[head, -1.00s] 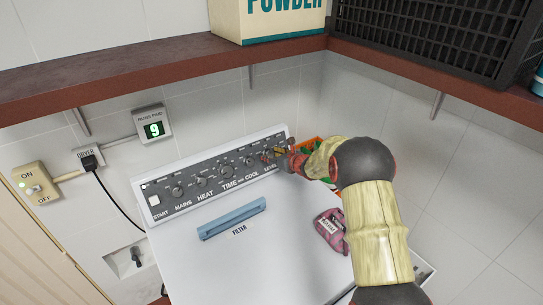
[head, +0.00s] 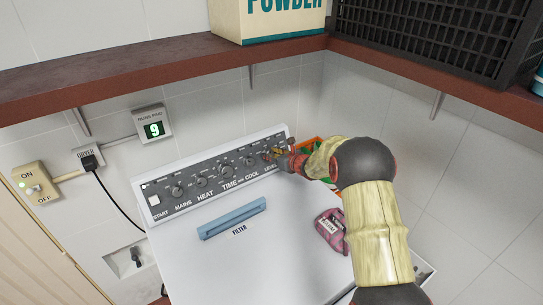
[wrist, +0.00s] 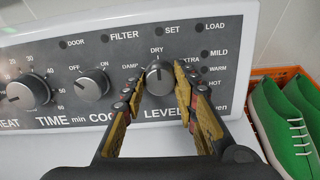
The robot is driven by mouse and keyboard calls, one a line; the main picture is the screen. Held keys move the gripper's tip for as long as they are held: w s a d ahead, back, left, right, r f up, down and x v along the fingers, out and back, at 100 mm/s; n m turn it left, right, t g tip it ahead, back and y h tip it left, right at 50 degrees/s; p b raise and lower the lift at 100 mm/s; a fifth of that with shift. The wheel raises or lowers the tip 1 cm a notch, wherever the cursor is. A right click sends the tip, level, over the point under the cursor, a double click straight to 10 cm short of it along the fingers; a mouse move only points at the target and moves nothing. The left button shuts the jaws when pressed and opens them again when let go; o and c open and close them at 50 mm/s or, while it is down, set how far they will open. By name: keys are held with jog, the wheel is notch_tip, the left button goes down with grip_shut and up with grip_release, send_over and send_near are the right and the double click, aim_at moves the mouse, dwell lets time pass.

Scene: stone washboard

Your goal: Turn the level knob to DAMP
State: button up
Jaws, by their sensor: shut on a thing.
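The level knob (wrist: 159,80) is a round grey dial at the right end of the dryer's dark control panel. In the wrist view its white mark points up, near DRY. The DAMP label (wrist: 130,67) is to its upper left, partly beside a finger, and EXTRA is to its right. My gripper (wrist: 158,82) has one yellow-and-red finger on each side of the knob and is shut on it. In the head view my gripper (head: 275,156) is at the panel's right end and hides the knob.
The cool knob (wrist: 92,85) and time knob (wrist: 26,92) are left of my fingers. An orange crate (wrist: 258,110) with green shoes (wrist: 285,120) stands close on the right. A pink packet (head: 331,232) lies on the dryer top. A brown shelf (head: 160,75) runs above.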

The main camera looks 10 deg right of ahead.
jog(key=shift+b, duration=0.45)
jog(key=n+b, duration=0.1)
jog(key=b, duration=0.1)
jog(key=n+b, duration=0.2)
jog(key=shift+f+b, duration=0.25)
jog(key=shift+b, duration=0.1)
jog(key=n+b, duration=0.4)
jog(key=b, duration=0.1)
jog(key=n+b, duration=0.4)
jog(key=b, duration=0.1)
jog(key=shift+r+n+y, duration=0.2)
jog(key=shift+n+y, duration=0.1)
jog(key=shift+n, duration=0.1)
jog(key=shift+r+b, duration=0.1)
jog(key=shift+b, duration=0.25)
jog(key=o, duration=1.1)
jog(key=shift+o, duration=0.3)
